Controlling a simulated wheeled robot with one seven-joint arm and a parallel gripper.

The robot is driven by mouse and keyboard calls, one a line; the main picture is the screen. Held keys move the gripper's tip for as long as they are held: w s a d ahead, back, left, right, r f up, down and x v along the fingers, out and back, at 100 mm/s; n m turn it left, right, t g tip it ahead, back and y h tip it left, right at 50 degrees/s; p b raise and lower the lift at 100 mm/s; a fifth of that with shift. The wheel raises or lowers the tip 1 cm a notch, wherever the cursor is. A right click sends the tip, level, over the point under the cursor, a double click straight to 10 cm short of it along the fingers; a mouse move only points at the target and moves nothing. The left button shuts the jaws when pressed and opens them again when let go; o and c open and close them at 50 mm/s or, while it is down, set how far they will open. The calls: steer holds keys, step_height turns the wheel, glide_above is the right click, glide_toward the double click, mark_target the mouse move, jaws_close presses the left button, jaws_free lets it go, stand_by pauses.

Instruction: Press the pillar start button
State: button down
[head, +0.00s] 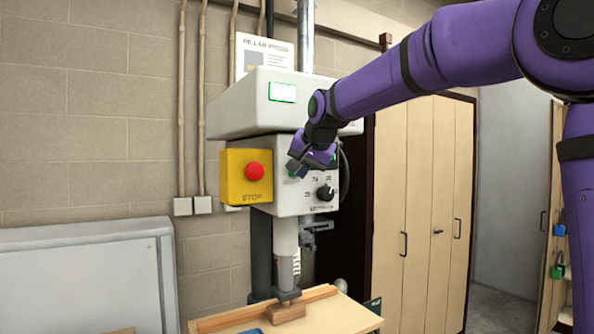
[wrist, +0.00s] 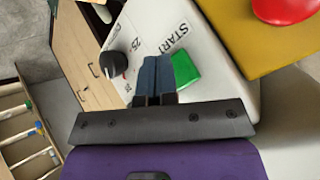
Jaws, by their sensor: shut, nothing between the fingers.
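The pillar press (head: 285,170) stands against the brick wall, with a pale control panel on its front. The green start button (wrist: 186,68) shows in the wrist view below the printed word START. In the head view my gripper mostly covers it. My gripper (wrist: 156,60) is shut and empty, its dark blue fingers together. The fingertips lie close beside the green button, on its left in the wrist view; I cannot tell whether they touch the panel. In the head view my gripper (head: 293,168) is in front of the panel.
A yellow box with a red stop button (head: 255,171) sits left of the panel. A black knob (head: 325,192) is to the lower right. Below are the chuck and a wooden table (head: 350,316) with a wood block (head: 287,311). Wooden lockers (head: 425,200) stand behind at right.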

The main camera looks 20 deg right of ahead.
steer(key=shift+s, duration=0.2)
steer(key=shift+s+d, duration=0.2)
steer(key=shift+s, duration=0.6)
steer(key=shift+s+d, duration=0.2)
steer(key=shift+s, duration=0.55)
steer(key=shift+s+d, duration=0.2)
steer(key=shift+s, duration=0.6)
steer(key=s+d+f+n+g, duration=0.1)
steer(key=s+f, duration=0.4)
steer(key=s, duration=0.6)
steer(key=s+d+f+n+g, duration=0.1)
steer(key=s+d+f+n, duration=0.1)
steer(key=s+f, duration=0.4)
steer(key=s+d+f+n+g+h, duration=0.1)
steer(key=s+f, duration=0.5)
steer(key=s, duration=1.1)
steer(key=shift+d+f+n+g, duration=0.25)
steer(key=shift+d+n, duration=0.35)
steer(key=shift+n, duration=0.3)
